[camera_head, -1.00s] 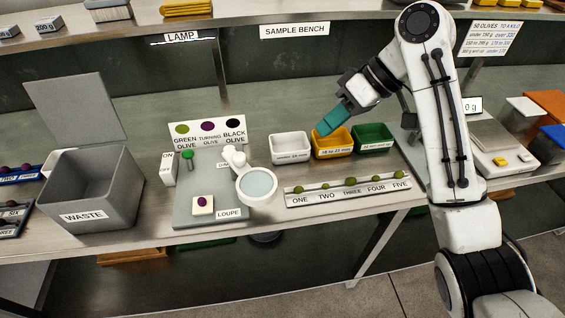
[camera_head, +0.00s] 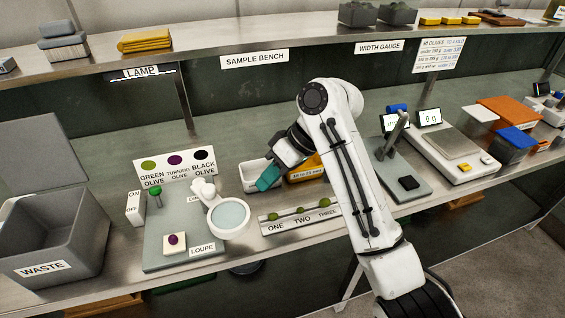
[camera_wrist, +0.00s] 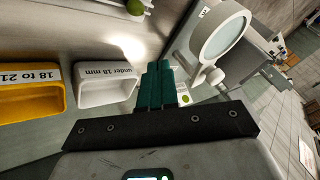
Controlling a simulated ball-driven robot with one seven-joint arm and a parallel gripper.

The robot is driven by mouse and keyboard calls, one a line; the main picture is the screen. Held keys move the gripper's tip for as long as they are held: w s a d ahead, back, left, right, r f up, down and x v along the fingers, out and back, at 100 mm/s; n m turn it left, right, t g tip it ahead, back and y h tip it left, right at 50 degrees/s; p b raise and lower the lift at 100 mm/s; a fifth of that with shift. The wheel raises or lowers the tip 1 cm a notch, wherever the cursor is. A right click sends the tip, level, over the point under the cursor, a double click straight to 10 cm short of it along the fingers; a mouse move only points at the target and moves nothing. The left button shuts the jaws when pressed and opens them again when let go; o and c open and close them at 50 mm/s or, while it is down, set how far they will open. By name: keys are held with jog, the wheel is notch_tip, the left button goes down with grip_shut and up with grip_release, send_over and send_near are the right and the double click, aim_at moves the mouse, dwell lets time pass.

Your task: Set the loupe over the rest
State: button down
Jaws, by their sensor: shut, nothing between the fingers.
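The loupe (camera_head: 229,216), a round lens in a white rim on a jointed white arm, stands at the right of its grey base plate (camera_head: 180,262). The rest (camera_head: 175,243), a small white block with a dark purple olive on it, sits on the plate to the left of the lens, not under it. My gripper (camera_head: 268,178) is shut and empty, above and right of the loupe, close to the white bin. In the wrist view the teal fingers (camera_wrist: 157,85) are together, with the loupe (camera_wrist: 222,38) beyond them to the upper right.
A white bin (camera_head: 250,177) and a yellow bin (camera_head: 305,174) stand by my gripper. A numbered olive rail (camera_head: 285,224) lies right of the loupe. A green-topped lever (camera_head: 155,195) and ON/OFF switch (camera_head: 135,208) stand left. The waste box (camera_head: 50,245) is further left.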

aim_at(217, 202)
jog(key=shift+s+a+p, duration=0.45)
jog(key=shift+s+a, duration=1)
jog(key=shift+a, duration=0.1)
